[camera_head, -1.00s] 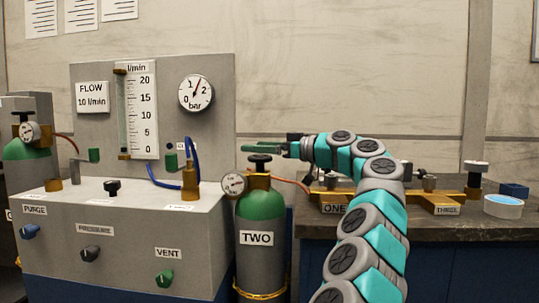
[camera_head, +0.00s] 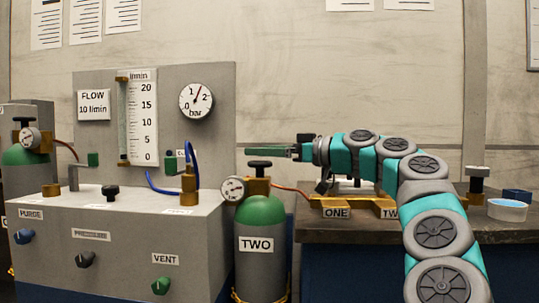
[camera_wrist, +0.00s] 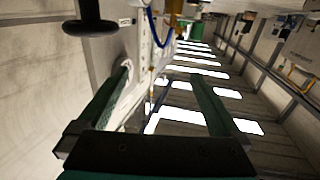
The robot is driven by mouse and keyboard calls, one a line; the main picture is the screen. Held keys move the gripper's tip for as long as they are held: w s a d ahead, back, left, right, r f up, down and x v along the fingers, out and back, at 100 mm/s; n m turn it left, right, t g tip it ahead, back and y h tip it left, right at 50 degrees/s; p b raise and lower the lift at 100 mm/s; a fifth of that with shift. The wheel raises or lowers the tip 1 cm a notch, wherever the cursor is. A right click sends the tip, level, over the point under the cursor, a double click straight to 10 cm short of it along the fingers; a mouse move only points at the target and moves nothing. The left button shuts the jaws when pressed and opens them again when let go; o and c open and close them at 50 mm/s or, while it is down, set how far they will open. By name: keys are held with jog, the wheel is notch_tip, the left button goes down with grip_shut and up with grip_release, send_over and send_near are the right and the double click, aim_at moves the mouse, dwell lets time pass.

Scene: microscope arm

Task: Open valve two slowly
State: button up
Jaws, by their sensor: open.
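A green-topped grey cylinder labelled TWO (camera_head: 258,243) stands between the panel box and the bench. It has a black knob (camera_head: 260,165) on top and a brass fitting with a small gauge (camera_head: 232,189). On the bench, a brass manifold (camera_head: 333,212) carries the labels ONE and a partly hidden TW; my arm covers much of it. My gripper (camera_head: 250,152) points left at the height of the cylinder's knob, just above it in the picture; the depth between them is unclear. In the wrist view, its green fingers are apart and empty (camera_wrist: 160,76); a black knob (camera_wrist: 90,24) lies outside them, upper left.
The grey panel box (camera_head: 120,240) on the left has PURGE, PRESSURE and VENT knobs, a flow tube (camera_head: 123,118) and a bar dial (camera_head: 196,101). A blue hose (camera_head: 192,155) loops in front. A tape roll (camera_head: 507,210) lies at the bench's right.

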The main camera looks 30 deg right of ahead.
jog(key=shift+s+a+r, duration=0.1)
jog(key=shift+s+a, duration=0.1)
jog(key=shift+s, duration=0.5)
jog(key=shift+s+a+r, duration=0.1)
jog(key=shift+s+a, duration=0.15)
jog(key=shift+s, duration=0.4)
jog(key=shift+s+a, duration=0.2)
jog(key=shift+s, duration=0.5)
jog(key=s+a+f+g, duration=0.2)
jog(key=a+f+g, duration=0.15)
jog(key=a, duration=0.55)
jog(key=s+a+f+g, duration=0.2)
jog(key=s+a+f, duration=0.15)
jog(key=a, duration=0.55)
jog(key=s+a+f+g+h+p, duration=0.1)
jog(key=s+a+f+g+h, duration=0.15)
jog(key=f, duration=0.35)
jog(key=s+a+f+g+h+p, duration=0.1)
jog(key=s+a+f, duration=0.25)
jog(key=f, duration=0.25)
jog(key=s+d+f+m+g+h+p, duration=0.1)
jog(key=s+d+f+m+g+h, duration=0.2)
jog(key=s+f, duration=0.8)
jog(key=s+d+f+m+g+h+p, duration=0.1)
jog(key=s+d+f+m+g+h, duration=0.3)
jog(key=s+f, duration=0.8)
notch_tip(320, 180, down, 2)
jog(key=shift+s+d+f+m, duration=0.2)
jog(key=shift+s+d+m, duration=0.1)
jog(key=shift+d, duration=0.15)
